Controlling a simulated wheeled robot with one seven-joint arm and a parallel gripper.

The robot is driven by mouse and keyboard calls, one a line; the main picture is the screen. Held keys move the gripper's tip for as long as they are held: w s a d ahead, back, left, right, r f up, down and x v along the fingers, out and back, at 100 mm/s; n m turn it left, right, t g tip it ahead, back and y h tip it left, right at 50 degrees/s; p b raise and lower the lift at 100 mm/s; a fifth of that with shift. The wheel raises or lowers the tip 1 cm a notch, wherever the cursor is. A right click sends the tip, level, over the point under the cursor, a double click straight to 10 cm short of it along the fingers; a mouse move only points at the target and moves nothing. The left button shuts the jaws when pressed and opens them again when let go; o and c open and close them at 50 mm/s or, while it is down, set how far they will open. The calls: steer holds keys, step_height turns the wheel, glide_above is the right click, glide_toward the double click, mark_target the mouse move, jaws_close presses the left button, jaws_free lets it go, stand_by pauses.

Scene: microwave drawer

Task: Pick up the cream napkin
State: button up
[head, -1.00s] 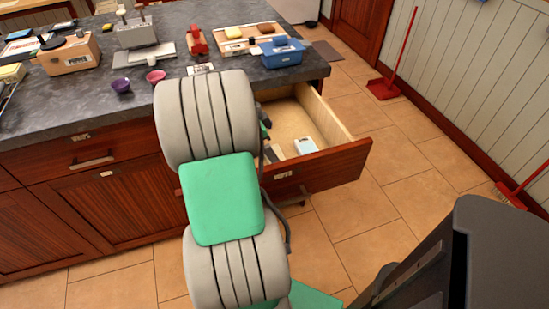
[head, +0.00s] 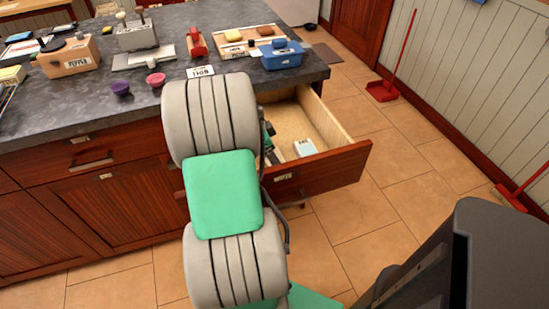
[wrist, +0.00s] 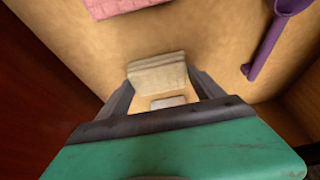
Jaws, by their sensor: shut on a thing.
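The cream napkin (wrist: 158,74), a small folded cloth, is between the fingertips of my gripper (wrist: 160,82) in the wrist view. My gripper is shut on it, inside the open drawer (head: 322,165). I cannot tell whether the napkin is clear of the drawer floor. A small pale piece (wrist: 168,102) shows between the fingers, nearer the palm. In the head view my arm hides the napkin and most of the gripper.
A pink cloth (wrist: 122,6) and a purple utensil (wrist: 265,45) lie in the drawer. A white box (head: 305,147) sits near the drawer front. The counter (head: 60,125) above holds a blue container (head: 282,56), bowls and several other items.

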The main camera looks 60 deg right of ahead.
steer(key=c, duration=0.3)
steer(key=shift+r, duration=0.1)
step_height(320, 180, up, 10)
steer(key=shift+f+p, duration=0.1)
steer(key=shift+p, duration=0.35)
